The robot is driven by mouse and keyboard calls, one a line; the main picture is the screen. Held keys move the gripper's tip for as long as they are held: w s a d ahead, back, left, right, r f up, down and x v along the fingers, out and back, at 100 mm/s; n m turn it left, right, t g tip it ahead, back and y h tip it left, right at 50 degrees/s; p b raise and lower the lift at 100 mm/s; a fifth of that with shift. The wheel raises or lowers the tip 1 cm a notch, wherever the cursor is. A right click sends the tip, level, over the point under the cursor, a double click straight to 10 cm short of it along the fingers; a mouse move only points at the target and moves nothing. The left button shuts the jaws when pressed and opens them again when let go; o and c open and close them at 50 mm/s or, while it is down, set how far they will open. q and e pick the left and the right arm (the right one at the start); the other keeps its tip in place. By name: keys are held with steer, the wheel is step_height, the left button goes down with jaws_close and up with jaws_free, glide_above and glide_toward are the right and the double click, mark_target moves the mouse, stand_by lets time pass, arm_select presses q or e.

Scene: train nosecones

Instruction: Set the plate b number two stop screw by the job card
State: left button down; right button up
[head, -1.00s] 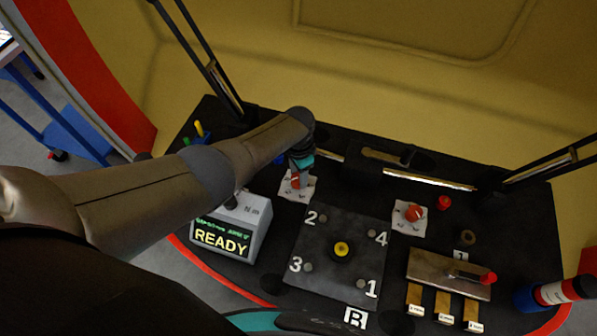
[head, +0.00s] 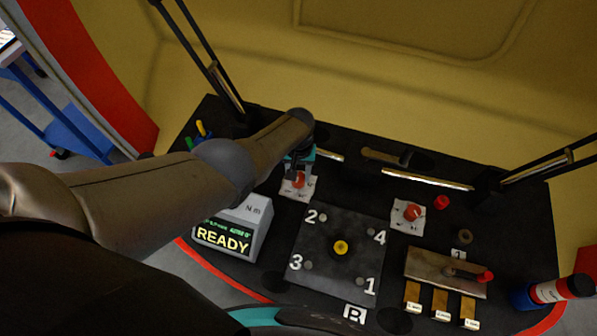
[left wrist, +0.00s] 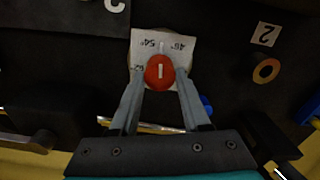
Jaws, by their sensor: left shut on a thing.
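Plate B (head: 345,285) is a dark square plate with a yellow centre piece (head: 341,248) and corner numbers 1 to 4. A small grey screw (head: 322,217) sits beside its number 2, top left. My left gripper (head: 299,172) is beyond the plate's upper left edge, shut on a red knob (head: 299,182) on a white dial card (head: 290,195). In the left wrist view, the fingers (left wrist: 160,76) close on both sides of the red knob (left wrist: 159,72); the card (left wrist: 178,42) carries angle marks. My right gripper is not seen. No job card can be made out.
A grey box (head: 235,225) reading READY stands left of the plate. A second red knob (head: 413,212) on a white card is to the right. A metal block with a red-tipped lever (head: 447,268), brass tabs (head: 441,300) and a blue, red and white bottle (head: 553,292) lie farther right.

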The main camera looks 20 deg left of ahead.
arm_select(q)
steer(key=n, duration=0.6)
stand_by(0.6)
steer(key=shift+c, duration=1.8)
jaws_free()
step_height(320, 180, up, 15)
steer(key=p, duration=1.1)
steer(key=shift+r+p, duration=0.15)
steer(key=shift+p, duration=0.2)
